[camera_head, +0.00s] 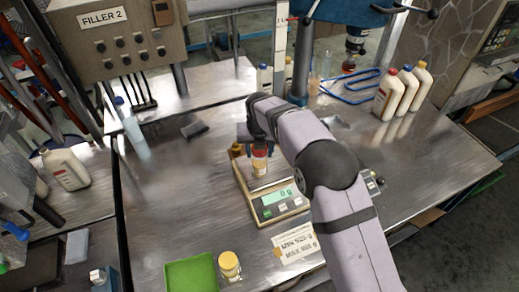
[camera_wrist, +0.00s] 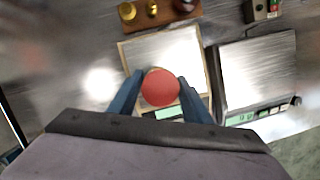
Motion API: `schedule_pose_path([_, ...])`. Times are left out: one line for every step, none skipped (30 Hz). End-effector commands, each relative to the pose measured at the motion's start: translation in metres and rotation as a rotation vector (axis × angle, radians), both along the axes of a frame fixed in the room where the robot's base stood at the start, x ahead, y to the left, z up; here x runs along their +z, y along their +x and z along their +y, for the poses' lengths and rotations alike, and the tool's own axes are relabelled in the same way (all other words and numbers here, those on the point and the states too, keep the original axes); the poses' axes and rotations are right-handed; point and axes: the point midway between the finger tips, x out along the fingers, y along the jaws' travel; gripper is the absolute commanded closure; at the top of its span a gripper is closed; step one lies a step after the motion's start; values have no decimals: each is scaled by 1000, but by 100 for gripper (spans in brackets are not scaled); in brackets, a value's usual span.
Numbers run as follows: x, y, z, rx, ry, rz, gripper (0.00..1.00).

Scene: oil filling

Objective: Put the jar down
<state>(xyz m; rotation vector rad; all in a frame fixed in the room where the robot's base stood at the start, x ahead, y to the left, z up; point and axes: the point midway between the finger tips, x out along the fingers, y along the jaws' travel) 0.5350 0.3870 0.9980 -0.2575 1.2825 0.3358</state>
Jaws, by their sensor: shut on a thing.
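A small jar with a red lid (camera_wrist: 160,87) is between the blue fingers of my gripper (camera_wrist: 160,98) in the wrist view. In the head view the jar (camera_head: 260,166) shows upright at the scale (camera_head: 276,206). Its lid is seen from above in the wrist view, over the near part of the scale's pale plate (camera_wrist: 168,50). The display reads what looks like 0 g. I cannot tell whether the jar's base touches the plate. My gripper (camera_head: 259,148) is shut on the jar, and my arm hides part of the scale in the head view.
A second scale (camera_wrist: 257,72) stands to the right. A wooden block with brass weights (camera_wrist: 152,10) lies beyond the plate. White bottles (camera_head: 400,92) stand at the back right.

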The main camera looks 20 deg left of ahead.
Motion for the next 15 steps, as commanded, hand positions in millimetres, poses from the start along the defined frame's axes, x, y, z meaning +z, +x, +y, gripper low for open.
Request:
schedule_pose_path([1, 0, 0, 0, 1, -2, 94])
schedule_pose_path([1, 0, 0, 0, 1, -2, 94])
schedule_pose_path([1, 0, 0, 0, 0, -1, 94])
schedule_pose_path([0, 0, 0, 0, 0, -1, 94])
schedule_pose_path([-1, 0, 0, 0, 0, -1, 94])
schedule_pose_path([-2, 0, 0, 0, 0, -1, 94])
schedule_pose_path([-3, 0, 0, 0, 0, -1, 94])
schedule_pose_path([-3, 0, 0, 0, 0, -1, 54])
schedule_pose_path([-3, 0, 0, 0, 0, -1, 44])
schedule_pose_path([-3, 0, 0, 0, 0, -1, 37])
schedule_pose_path([-3, 0, 0, 0, 0, -1, 37])
schedule_pose_path([-3, 0, 0, 0, 0, -1, 37])
schedule_pose_path([-3, 0, 0, 0, 0, -1, 37])
schedule_pose_path([-3, 0, 0, 0, 0, 0, 37])
schedule_pose_path([-3, 0, 0, 0, 0, 0, 37])
